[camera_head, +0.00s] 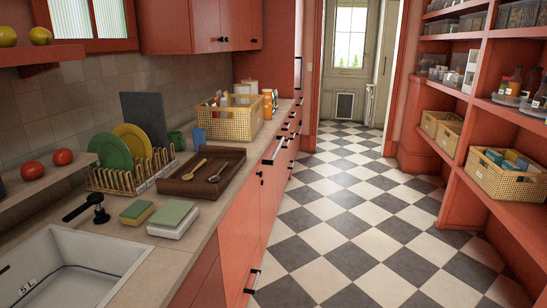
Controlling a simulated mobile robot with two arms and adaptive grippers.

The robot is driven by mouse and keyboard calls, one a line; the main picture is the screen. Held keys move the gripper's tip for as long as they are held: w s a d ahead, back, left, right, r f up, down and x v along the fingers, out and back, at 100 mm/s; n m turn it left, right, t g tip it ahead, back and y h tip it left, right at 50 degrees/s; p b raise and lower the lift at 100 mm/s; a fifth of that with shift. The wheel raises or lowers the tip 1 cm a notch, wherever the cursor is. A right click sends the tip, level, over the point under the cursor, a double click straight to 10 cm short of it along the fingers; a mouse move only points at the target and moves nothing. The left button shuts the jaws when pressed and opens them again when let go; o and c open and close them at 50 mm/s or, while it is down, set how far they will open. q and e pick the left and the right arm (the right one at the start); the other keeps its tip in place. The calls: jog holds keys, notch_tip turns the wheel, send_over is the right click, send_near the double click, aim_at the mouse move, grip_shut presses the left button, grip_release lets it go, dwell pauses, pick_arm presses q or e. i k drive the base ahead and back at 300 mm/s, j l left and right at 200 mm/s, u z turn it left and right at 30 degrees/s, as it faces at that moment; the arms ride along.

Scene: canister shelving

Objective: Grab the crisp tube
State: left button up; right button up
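An upright orange cylinder (267,103) stands on the far part of the left counter, just right of a woven basket. It may be the crisp tube, but it is too small to read a label. The basket hides part of its surroundings. Neither of my grippers shows in the head view.
The woven basket (228,124), wooden tray (176,188), dish rack (118,178), sponges (173,215) and sink (128,256) occupy the left counter (122,238). Shelving with baskets (506,178) and bottles lines the right. The checkered floor (350,210) between is clear.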

aim_at(268, 100)
jog(key=i+l+z, duration=0.1)
jog(key=i+z, duration=0.35)
jog(key=i, duration=1.85)
